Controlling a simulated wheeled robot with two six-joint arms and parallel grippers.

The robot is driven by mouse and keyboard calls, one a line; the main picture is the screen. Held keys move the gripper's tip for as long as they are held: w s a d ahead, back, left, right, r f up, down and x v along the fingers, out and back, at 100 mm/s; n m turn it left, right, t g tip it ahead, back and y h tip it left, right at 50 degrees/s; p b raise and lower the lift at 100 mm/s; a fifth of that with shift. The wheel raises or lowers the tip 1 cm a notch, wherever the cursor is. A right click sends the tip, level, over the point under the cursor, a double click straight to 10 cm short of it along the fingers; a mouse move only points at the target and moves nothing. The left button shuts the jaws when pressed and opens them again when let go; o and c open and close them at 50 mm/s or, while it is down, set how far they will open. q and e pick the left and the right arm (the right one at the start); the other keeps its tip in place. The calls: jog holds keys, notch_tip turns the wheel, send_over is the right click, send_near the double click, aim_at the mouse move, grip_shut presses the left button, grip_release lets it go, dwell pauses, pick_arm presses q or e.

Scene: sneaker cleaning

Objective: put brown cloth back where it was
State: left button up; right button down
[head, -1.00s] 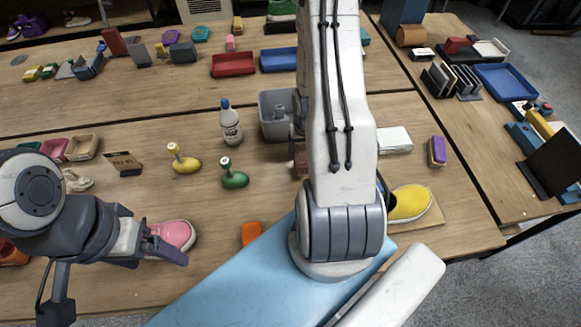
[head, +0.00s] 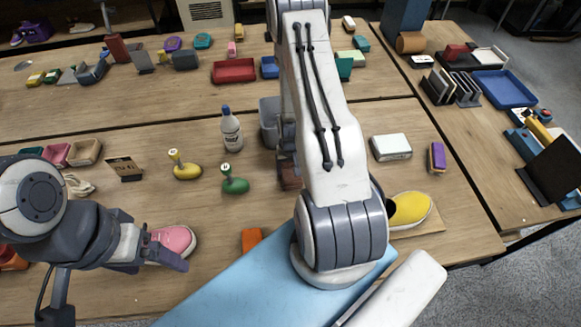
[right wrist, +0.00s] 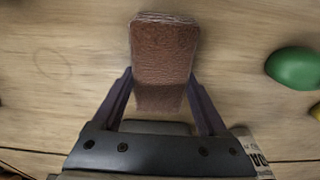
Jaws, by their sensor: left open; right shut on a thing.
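The brown cloth (right wrist: 165,55) is a folded, leathery-looking brown piece between the fingers of my right gripper (right wrist: 162,100) in the right wrist view. The gripper is shut on it, and the cloth sticks out past the fingertips above the wooden table. In the head view the cloth (head: 290,178) shows partly below my right gripper, which my right arm mostly hides. It is to the right of the green-bodied item (head: 235,184). My left gripper (head: 165,254) is open beside the pink sneaker (head: 178,239).
A grey bin (head: 269,122) stands just behind the cloth, with a white bottle (head: 231,130) left of it. A yellow-bodied item (head: 186,170) is further left. A white box (head: 391,147), purple block (head: 437,157) and yellow shoe (head: 410,209) are to the right. An orange block (head: 251,238) lies nearer.

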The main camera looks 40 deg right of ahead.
aim_at(290, 168)
jog(key=shift+f, duration=0.15)
grip_release()
notch_tip(290, 168, up, 4)
jog(key=shift+s+a+r+b, duration=0.1)
jog(key=shift+s+r+b, duration=0.1)
jog(key=shift+b, duration=0.35)
notch_tip(290, 168, up, 8)
jog(key=p, duration=0.4)
jog(key=shift+s+a+p, duration=0.3)
jog(key=shift+s, duration=0.15)
jog(key=shift+f, duration=0.1)
